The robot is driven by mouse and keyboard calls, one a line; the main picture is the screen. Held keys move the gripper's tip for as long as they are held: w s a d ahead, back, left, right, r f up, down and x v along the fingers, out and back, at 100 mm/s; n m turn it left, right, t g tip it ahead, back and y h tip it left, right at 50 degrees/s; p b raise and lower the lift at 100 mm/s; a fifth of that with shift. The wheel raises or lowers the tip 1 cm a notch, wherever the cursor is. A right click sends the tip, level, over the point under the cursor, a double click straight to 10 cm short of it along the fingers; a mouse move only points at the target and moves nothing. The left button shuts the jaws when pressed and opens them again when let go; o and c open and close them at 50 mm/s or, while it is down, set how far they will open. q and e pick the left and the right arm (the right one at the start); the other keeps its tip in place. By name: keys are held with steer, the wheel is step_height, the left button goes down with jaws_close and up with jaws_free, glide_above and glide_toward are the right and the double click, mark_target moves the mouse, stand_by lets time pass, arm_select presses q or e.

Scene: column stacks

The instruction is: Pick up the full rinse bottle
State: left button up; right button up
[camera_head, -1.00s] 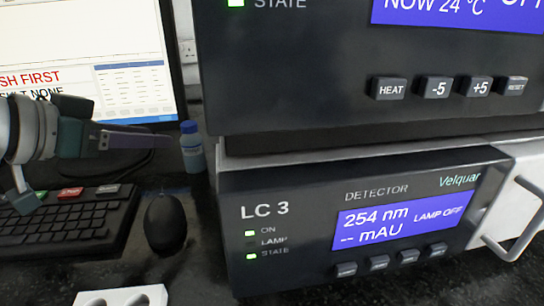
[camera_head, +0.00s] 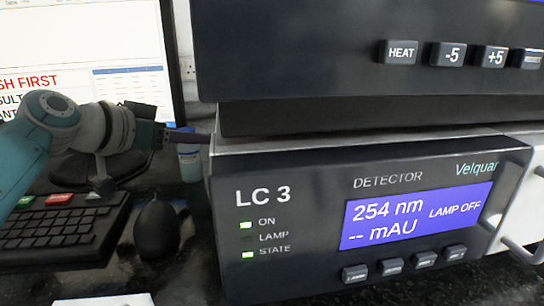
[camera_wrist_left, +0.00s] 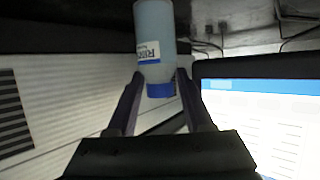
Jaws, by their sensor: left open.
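The rinse bottle (camera_head: 190,163) stands at the back, between the monitor and the instrument stack. It is pale with a blue cap, and its top is hidden behind my left gripper (camera_head: 198,138) in the head view. In the left wrist view the bottle (camera_wrist_left: 154,25) appears upside down, with a white label showing blue letters. There my left gripper (camera_wrist_left: 161,76) is open, its two fingers on either side of the bottle's blue cap end. I cannot tell whether they touch it. The fill level cannot be made out. My right gripper is not in view.
The detector unit (camera_head: 300,180) stands close to the right of the bottle, beneath another dark unit (camera_head: 300,70). A monitor (camera_head: 130,70) stands behind my left arm. A keyboard (camera_head: 70,225) and a black mouse (camera_head: 157,230) lie in front on the dark bench.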

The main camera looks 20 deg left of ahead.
arm_select(q)
steer(key=c, duration=0.7)
steer(key=shift+c, duration=0.4)
steer(key=shift+r, duration=0.15)
